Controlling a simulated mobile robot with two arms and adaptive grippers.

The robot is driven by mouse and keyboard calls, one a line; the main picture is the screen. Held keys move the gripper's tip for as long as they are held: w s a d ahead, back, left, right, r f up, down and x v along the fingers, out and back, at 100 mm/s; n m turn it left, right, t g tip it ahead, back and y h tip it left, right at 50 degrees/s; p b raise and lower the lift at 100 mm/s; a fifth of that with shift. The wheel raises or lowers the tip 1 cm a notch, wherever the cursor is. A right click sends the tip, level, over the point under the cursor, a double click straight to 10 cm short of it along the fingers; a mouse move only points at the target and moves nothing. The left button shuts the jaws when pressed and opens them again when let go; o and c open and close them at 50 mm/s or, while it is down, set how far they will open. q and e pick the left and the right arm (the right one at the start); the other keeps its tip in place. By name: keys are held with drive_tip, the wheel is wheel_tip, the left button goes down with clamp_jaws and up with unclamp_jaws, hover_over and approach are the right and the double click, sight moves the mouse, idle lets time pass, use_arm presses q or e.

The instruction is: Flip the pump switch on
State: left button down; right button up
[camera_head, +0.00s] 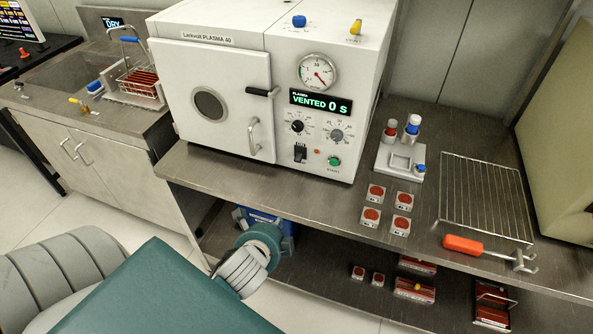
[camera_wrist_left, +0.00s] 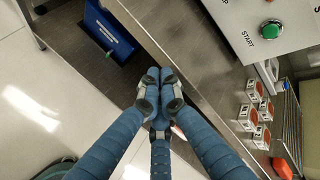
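A white plasma machine (camera_head: 205,100) stands on the steel bench with its door shut. Its display reads "VENTED 0 S". A small black switch (camera_head: 300,152) sits low on its front panel, left of the green START button (camera_head: 334,161); its label is too small to read. A blue box (camera_wrist_left: 108,28) with a white label stands under the bench, partly hidden by my arm in the head view. My left gripper (camera_wrist_left: 159,76) has its blue fingers drawn together and empty, by the bench's front edge. In the head view my wrist hides most of it. My right gripper is out of view.
Small red-topped boxes (camera_head: 372,216), a wire rack (camera_head: 485,195) and an orange-handled tool (camera_head: 463,244) lie on the bench to the right. The bench's front edge (camera_head: 350,228) overhangs a lower shelf with more boxes.

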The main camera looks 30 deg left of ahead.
sight(299, 157)
use_arm(q)
drive_tip(key=w+a+r+m+t, duration=0.1)
drive_tip(key=w+m, duration=0.1)
drive_tip(key=m, duration=0.2)
drive_tip(key=w+a+r+m+t, duration=0.1)
drive_tip(key=w+r+m+t, duration=0.1)
drive_tip(key=m, duration=0.3)
drive_tip(key=w+a+r+m+t, duration=0.1)
drive_tip(key=w+m, duration=0.2)
drive_tip(key=m, duration=0.1)
drive_tip(key=shift+r+m, duration=0.4)
drive_tip(key=m, duration=0.1)
drive_tip(key=m+t, duration=0.1)
drive_tip(key=shift+w+r+m, duration=0.3)
drive_tip(key=shift+w, duration=0.1)
drive_tip(key=shift+w, duration=0.1)
drive_tip(key=p+x, duration=0.1)
drive_tip(key=x, duration=0.8)
drive_tip(key=shift+w+f, duration=0.15)
drive_tip(key=shift+w, duration=0.25)
